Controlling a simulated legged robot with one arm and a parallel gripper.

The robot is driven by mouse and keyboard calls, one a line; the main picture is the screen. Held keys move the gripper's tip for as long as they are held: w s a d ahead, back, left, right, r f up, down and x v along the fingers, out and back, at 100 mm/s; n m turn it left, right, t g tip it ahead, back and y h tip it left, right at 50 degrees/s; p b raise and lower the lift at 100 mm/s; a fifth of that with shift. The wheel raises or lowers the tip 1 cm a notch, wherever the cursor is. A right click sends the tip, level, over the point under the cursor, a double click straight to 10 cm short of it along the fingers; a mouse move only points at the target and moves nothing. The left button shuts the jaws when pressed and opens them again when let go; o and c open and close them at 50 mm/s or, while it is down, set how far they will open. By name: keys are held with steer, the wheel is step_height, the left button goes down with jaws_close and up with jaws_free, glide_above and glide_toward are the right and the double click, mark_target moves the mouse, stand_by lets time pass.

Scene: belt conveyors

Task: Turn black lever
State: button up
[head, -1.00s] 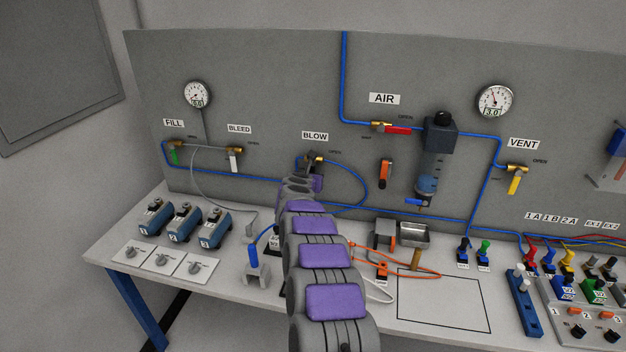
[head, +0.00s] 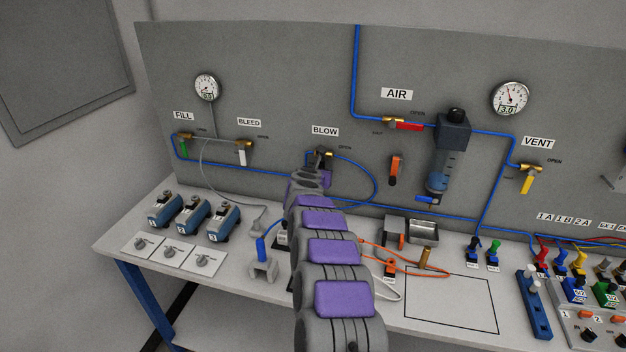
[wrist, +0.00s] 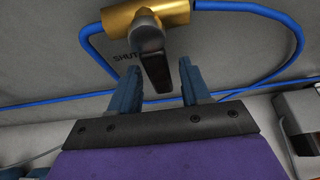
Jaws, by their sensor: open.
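The black lever (wrist: 157,70) hangs from a brass valve (wrist: 146,17) under the BLOW label (head: 325,131). In the wrist view it points down from the valve's round stem, beside the word SHUT on the panel. My gripper (wrist: 160,82) is open, with one blue finger on each side of the lever. The lever's lower end lies between the fingertips; I cannot tell whether either finger touches it.
A blue hose (head: 373,180) loops from the valve round its right side. The FILL green lever (head: 184,147) and BLEED white lever (head: 242,154) are to the left. The AIR red lever (head: 408,126) is to the right. The bench (head: 130,232) holds several devices below.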

steer(key=b+v, duration=0.2)
steer(key=v, duration=1.5)
steer(key=shift+a, duration=0.2)
steer(key=shift+f, duration=0.15)
